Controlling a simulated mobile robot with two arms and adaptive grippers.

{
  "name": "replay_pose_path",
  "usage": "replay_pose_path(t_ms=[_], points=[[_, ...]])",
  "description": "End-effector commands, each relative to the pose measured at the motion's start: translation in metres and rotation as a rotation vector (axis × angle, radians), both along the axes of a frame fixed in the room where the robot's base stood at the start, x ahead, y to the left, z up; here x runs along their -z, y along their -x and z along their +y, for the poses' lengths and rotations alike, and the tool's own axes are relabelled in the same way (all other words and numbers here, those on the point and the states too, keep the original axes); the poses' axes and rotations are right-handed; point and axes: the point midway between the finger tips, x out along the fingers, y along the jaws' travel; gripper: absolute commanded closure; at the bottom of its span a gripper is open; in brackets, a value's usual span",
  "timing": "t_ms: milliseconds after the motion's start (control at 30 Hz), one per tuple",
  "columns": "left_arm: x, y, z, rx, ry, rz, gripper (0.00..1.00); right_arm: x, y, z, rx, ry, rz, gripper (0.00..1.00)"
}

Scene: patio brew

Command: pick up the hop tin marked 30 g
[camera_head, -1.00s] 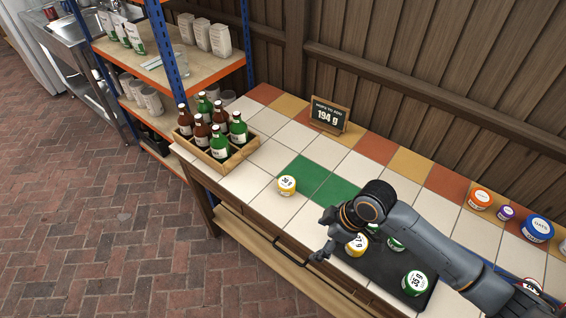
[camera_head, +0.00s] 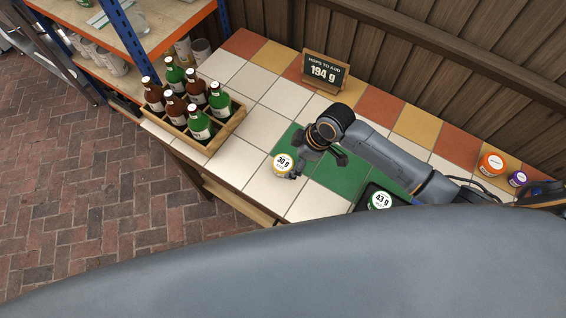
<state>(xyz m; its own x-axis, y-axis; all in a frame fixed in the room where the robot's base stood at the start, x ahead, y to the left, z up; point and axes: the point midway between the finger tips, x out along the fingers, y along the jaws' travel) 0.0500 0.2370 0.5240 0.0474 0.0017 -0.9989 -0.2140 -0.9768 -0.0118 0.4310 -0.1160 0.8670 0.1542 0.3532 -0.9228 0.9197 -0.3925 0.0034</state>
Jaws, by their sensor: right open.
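The hop tin marked 30 g (camera_head: 282,161), with a white lid and yellow marking, stands on the pale tiles at the left edge of the green tiles. My right gripper (camera_head: 314,161) is open, over the green tiles just right of the tin. One dark finger is close to the tin's right side; I cannot tell whether it touches. My left gripper is not in view.
A wooden crate of bottles (camera_head: 217,136) stands to the left. A sign reading 194 g (camera_head: 325,72) stands at the back. A green tin marked 43 g (camera_head: 380,200) sits on the dark tray (camera_head: 362,199). A large grey shape of mine covers the foreground.

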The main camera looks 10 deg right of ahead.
Motion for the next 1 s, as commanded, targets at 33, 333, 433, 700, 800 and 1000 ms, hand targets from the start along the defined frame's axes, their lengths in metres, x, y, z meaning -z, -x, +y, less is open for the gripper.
replay_pose_path(t_ms=[33, 333, 433, 700, 800, 1000], points=[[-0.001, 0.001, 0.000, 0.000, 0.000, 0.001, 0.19, 0.006, -0.002, 0.003, 0.002, 0.001, 0.001, 0.15], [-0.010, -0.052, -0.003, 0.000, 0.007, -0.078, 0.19, 0.024, -0.006, 0.011, 0.001, 0.000, 0.000, 0.15], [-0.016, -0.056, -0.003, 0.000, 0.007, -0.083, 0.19, 0.035, -0.010, 0.015, 0.002, 0.001, 0.001, 0.15], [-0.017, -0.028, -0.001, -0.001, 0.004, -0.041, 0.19, 0.062, -0.016, 0.024, 0.000, 0.001, 0.000, 0.15], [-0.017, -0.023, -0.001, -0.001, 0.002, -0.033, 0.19, 0.064, -0.016, 0.024, 0.000, 0.002, -0.002, 0.15], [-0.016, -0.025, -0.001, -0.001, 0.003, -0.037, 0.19, 0.064, -0.016, 0.024, 0.000, 0.002, -0.002, 0.21]])
